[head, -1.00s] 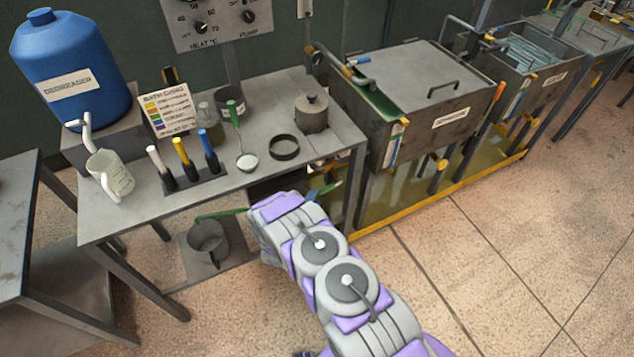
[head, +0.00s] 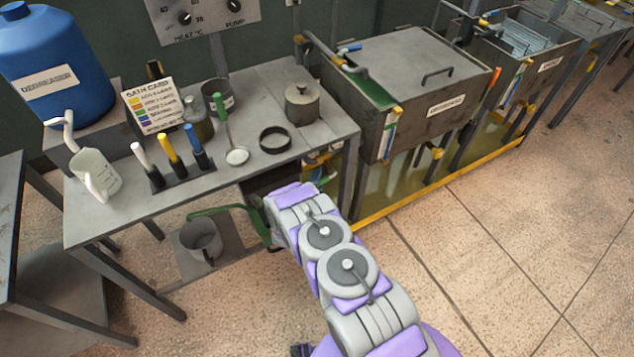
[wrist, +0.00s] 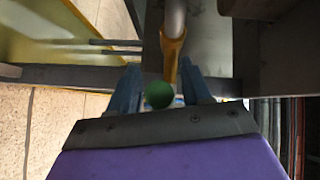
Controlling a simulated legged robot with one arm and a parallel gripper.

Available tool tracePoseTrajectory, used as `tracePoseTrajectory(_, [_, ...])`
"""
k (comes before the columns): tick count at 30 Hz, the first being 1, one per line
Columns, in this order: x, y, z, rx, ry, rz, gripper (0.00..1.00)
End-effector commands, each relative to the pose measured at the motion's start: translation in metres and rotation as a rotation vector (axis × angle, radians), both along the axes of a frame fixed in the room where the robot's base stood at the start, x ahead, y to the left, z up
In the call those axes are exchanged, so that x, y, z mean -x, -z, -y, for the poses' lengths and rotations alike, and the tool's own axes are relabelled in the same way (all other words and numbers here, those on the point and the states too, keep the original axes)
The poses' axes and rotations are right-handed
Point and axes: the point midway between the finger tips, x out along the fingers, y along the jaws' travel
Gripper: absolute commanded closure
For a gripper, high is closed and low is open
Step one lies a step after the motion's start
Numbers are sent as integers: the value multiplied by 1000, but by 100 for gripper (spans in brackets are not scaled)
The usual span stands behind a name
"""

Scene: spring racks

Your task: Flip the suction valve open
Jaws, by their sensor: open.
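In the wrist view, my gripper (wrist: 162,82) is open, its two blue fingers apart. A yellow handle (wrist: 172,58), which looks like a valve lever, hangs from a grey pipe (wrist: 174,18) and reaches down toward the gap between the fingers. A green round end (wrist: 159,95) shows between the fingers; I cannot tell whether it is touched. In the head view, my arm covers the gripper, which is under the bench (head: 110,215). Yellow and blue fittings (head: 322,158) show under the bench top at its right end. I cannot tell which fitting is the suction valve.
A green pipe (head: 222,208) runs above a grey bucket (head: 203,240) on the low shelf. Bench legs and a dark beam (wrist: 60,76) lie close around the gripper. A covered tank (head: 425,120) stands to the right. The floor in front is clear.

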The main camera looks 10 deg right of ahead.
Motion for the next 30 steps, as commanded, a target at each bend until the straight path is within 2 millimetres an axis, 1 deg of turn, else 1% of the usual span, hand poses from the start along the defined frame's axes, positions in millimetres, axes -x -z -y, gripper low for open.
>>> tracePoseTrajectory(7, [-1, 0, -2, 3, -1, -1, 52])
tracePoseTrajectory(8, [-1, 0, -2, 3, -1, -1, 53])
tracePoseTrajectory(22, [-1, 0, 0, 2, 0, -1, 98])
tracePoseTrajectory(23, [-1, 0, 0, 2, 0, -1, 100])
tracePoseTrajectory(30, [-1, 0, 1, 1, 2, -1, 100])
